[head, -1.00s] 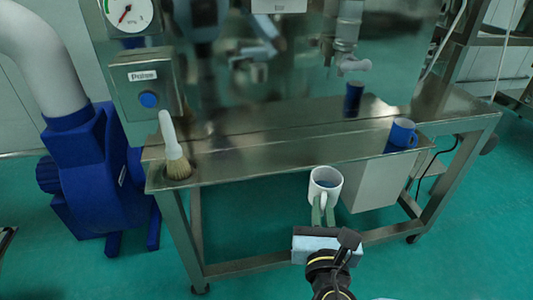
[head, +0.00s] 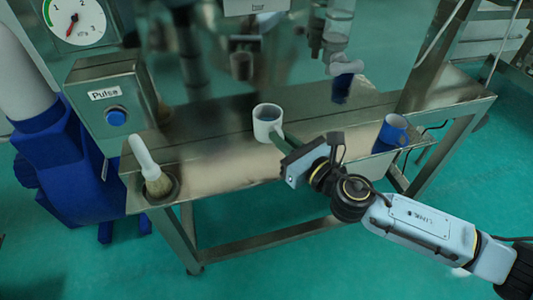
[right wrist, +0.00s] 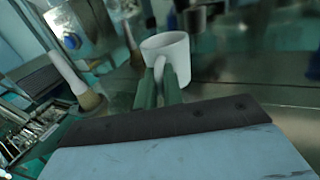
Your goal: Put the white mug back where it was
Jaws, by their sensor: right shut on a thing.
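The white mug (head: 267,121) is upright at the middle of the steel table (head: 220,172) in the head view. My right gripper (head: 282,141) reaches it from the front right and is shut on its handle side. I cannot tell whether the mug's base touches the table. My left gripper is not in view.
A brush with a white handle (head: 143,157) stands at the table's left front corner. A blue mug (head: 392,132) stands at the right. A control box (head: 110,105) with a blue button is at the back left. The table between brush and blue mug is mostly clear.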

